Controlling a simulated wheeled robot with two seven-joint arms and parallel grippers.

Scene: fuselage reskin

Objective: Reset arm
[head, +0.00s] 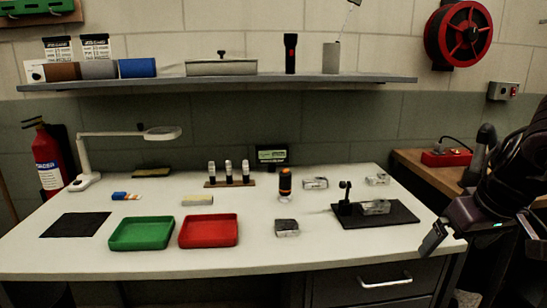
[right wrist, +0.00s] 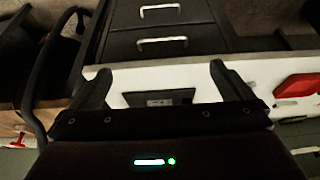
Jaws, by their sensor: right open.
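My right gripper (head: 436,236) is at the right front corner of the white workbench (head: 268,252), to the right of the black mat. It is empty. In the right wrist view its two fingers (right wrist: 161,82) stand wide apart, with nothing between them but the bench farther off. My right arm comes in from the right edge of the head view. My left gripper and arm are not in view.
A black mat (head: 400,215) holds a small stand and a clear block. A red tray (head: 209,232) and a green tray (head: 141,234) lie at the front. A drawer handle (head: 386,282) juts out below. A side table (head: 416,168) stands behind my right arm.

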